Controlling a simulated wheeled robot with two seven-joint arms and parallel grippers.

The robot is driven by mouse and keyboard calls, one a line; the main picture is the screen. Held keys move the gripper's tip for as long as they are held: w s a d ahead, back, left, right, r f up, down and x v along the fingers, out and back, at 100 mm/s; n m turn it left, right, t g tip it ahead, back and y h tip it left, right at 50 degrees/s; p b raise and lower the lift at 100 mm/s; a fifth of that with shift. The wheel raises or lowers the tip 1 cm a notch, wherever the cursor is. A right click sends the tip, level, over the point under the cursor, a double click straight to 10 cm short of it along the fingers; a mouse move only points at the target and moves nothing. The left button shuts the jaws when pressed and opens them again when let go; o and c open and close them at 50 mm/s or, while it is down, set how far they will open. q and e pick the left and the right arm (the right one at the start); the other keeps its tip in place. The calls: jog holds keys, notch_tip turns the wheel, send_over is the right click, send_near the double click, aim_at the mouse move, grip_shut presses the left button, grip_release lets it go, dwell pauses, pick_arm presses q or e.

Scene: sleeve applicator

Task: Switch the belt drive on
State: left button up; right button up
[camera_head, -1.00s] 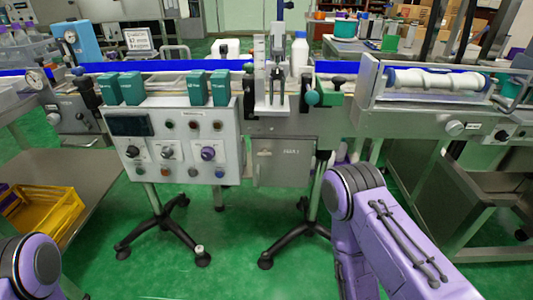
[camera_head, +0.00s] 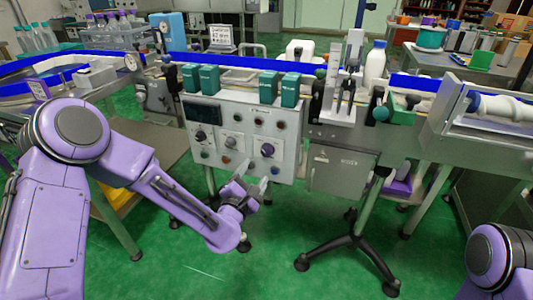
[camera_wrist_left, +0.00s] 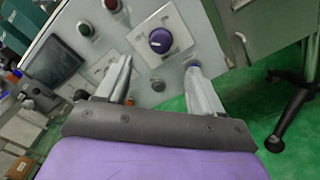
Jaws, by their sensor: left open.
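The grey control panel (camera_head: 240,135) is on the front of the conveyor line. It carries a dark display (camera_head: 202,112), small buttons and several rotary knobs on white plates. The right knob, purple (camera_head: 267,150), also shows in the left wrist view (camera_wrist_left: 160,40). The labels are too small to read, so I cannot tell which control is the belt drive's. My left gripper (camera_head: 256,184) is just below the panel's lower right part. In the left wrist view its two fingers (camera_wrist_left: 158,68) are apart and empty, with the purple knob ahead between them. My right gripper is out of view.
Green blocks (camera_head: 209,78) stand above the panel. A grey cabinet box (camera_head: 340,170) hangs to its right. A white bottle (camera_head: 375,65) stands on the line. Black wheeled stand legs (camera_head: 345,250) are on the green floor. A yellow bin (camera_head: 117,195) is partly hidden behind my left arm.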

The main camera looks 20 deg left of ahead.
aim_at(266, 152)
pick_arm(q)
jog(key=w, duration=1)
jog(key=shift+w+d+f, duration=0.1)
jog(key=shift+w+d, duration=0.05)
jog(key=shift+d, duration=0.05)
jog(key=c, duration=1.1)
jog(key=shift+o, duration=0.2)
